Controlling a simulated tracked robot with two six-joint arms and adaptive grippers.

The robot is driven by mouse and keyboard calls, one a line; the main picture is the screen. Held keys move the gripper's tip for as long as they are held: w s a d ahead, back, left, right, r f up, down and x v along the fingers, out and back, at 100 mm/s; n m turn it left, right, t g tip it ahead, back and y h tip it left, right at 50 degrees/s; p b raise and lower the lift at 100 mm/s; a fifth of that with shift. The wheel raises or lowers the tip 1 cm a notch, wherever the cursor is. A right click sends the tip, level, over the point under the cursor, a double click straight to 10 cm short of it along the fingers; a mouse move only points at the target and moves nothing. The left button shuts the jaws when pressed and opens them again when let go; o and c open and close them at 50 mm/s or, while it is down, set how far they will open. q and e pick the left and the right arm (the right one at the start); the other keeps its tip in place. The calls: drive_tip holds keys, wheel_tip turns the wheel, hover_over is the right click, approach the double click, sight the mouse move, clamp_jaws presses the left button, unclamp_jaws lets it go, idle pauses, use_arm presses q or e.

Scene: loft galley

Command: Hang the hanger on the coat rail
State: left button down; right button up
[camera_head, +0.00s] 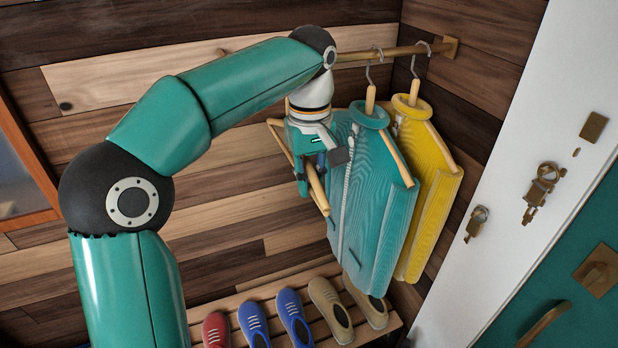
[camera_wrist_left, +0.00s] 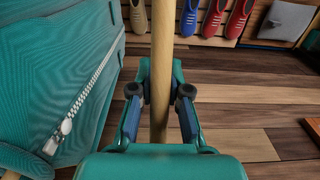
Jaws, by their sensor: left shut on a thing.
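My left gripper (camera_head: 314,172) is shut on a bare wooden hanger (camera_head: 318,192), in front of the teal jacket. In the left wrist view, the gripper's fingers (camera_wrist_left: 160,92) close on both sides of the hanger's pale wooden bar (camera_wrist_left: 163,45). The hanger's hook is not visible, so I cannot tell whether it touches the rail. The brass-coloured coat rail (camera_head: 393,52) runs along the wall at the top, partly behind my left arm. My right gripper is not in view.
A teal zipped jacket (camera_head: 375,190) and a yellow garment (camera_head: 438,180) hang from the rail, close to the right of the gripper. The jacket also fills the left of the wrist view (camera_wrist_left: 75,75). Several shoes stand on a slatted rack (camera_head: 262,293) below. A white door (camera_head: 520,130) is at right.

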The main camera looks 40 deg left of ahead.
use_arm(q)
drive_tip(key=c, duration=1.1)
unclamp_jaws()
drive_tip(key=shift+o, duration=0.2)
drive_tip(key=shift+r, duration=0.1)
drive_tip(key=shift+r, duration=3.6)
